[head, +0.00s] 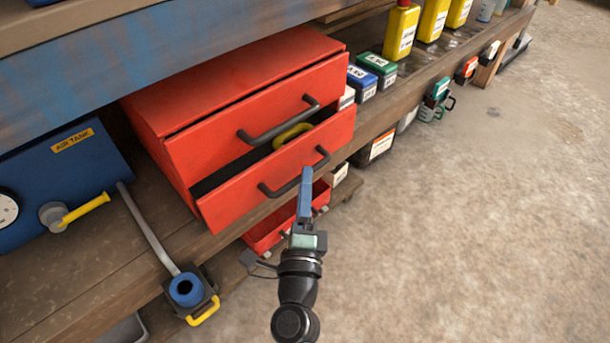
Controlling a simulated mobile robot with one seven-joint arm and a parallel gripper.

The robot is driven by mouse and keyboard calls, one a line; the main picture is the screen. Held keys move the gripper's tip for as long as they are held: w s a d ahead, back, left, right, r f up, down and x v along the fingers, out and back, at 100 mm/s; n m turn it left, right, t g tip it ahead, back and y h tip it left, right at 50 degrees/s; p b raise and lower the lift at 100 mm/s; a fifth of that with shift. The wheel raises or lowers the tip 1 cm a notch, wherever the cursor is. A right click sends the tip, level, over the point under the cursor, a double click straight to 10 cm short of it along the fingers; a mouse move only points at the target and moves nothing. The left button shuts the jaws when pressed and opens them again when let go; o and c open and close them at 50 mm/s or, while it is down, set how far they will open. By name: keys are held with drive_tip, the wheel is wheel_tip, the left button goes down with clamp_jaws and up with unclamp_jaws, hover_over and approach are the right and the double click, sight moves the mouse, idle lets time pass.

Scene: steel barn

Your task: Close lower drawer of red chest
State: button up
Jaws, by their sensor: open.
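The red chest (235,70) stands on a wooden shelf below a blue-painted beam. Its upper drawer (215,140) has a dark bar handle (280,122), and a dark line shows along its top edge. The lower drawer (235,203) stands partly open; a dark gap shows above its front, with a yellow curved object (292,135) inside. The lower drawer's handle (295,177) is a dark bar. My gripper (306,180) is open, its blue fingers overlapping in this view, close to the right end of that handle. I cannot tell whether they touch.
A blue air tank (65,180) with a hose and a yellow-handled fitting (203,312) is at left. Small boxes (376,66) and yellow bottles (402,30) stand right of the chest. A red container (262,235) sits underneath. The concrete floor (480,220) at right is clear.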

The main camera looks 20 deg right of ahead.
drive_tip(key=shift+x, duration=1.45)
clamp_jaws()
drive_tip(key=shift+a, duration=0.1)
